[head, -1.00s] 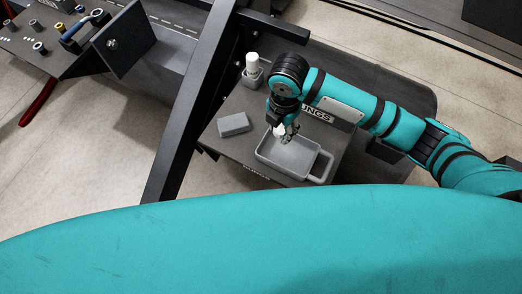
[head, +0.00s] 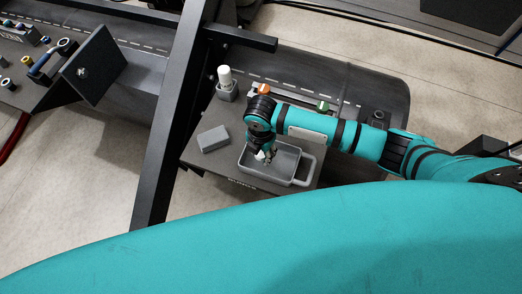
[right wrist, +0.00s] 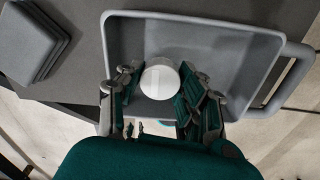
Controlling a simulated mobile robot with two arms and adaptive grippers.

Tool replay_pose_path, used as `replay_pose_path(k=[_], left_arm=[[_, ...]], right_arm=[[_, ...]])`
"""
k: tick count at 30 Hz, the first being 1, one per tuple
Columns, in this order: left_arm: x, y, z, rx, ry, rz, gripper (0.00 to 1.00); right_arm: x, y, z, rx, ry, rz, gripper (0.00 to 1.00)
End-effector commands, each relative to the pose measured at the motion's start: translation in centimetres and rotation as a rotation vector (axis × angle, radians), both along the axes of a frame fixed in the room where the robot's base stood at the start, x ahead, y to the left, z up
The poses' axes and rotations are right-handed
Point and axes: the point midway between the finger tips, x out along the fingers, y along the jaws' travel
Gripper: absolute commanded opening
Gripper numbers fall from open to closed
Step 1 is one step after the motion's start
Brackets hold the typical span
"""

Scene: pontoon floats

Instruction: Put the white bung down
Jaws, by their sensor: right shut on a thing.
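The white bung (right wrist: 159,80) is round and pale, held between the fingers of my right gripper (right wrist: 157,88) in the right wrist view. In the head view the bung (head: 262,155) is a small white patch at the tip of my right gripper (head: 266,155). Both are over the grey tray (head: 293,168), which has a loop handle on its right. The tray (right wrist: 272,75) lies behind the bung in the right wrist view. I cannot tell whether the bung touches the tray floor. My left gripper is not in view.
A grey block (head: 213,139) lies left of the tray. A white-topped bottle (head: 225,77) stands in a grey holder behind it. A dark slanted post (head: 168,120) rises on the left. Orange and green fittings (head: 322,106) lie beyond my arm.

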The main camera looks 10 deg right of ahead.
Motion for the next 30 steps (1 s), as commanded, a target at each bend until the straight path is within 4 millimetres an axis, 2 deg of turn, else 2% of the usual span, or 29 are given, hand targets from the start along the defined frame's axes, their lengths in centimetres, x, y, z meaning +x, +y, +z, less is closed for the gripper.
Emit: replay_pose_path(k=[2, 3, 8, 16, 20, 30], left_arm=[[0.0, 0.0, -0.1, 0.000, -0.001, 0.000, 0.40], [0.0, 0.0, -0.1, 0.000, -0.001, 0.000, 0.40], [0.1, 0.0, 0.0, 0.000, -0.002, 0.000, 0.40], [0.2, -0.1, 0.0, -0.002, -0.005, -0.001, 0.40], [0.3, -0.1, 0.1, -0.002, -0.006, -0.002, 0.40], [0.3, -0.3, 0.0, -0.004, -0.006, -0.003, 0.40]], right_arm=[[0.0, 0.0, -0.3, -0.001, 0.001, 0.000, 0.14], [0.0, 0.0, -0.2, 0.000, 0.000, 0.000, 0.40], [0.0, 0.0, -0.2, 0.000, 0.000, 0.000, 0.60], [0.0, 0.0, -0.1, 0.000, 0.000, 0.000, 0.60], [0.1, 0.0, 1.0, 0.001, -0.001, 0.001, 0.60], [0.2, 0.1, 8.0, 0.003, -0.004, 0.001, 0.60]])
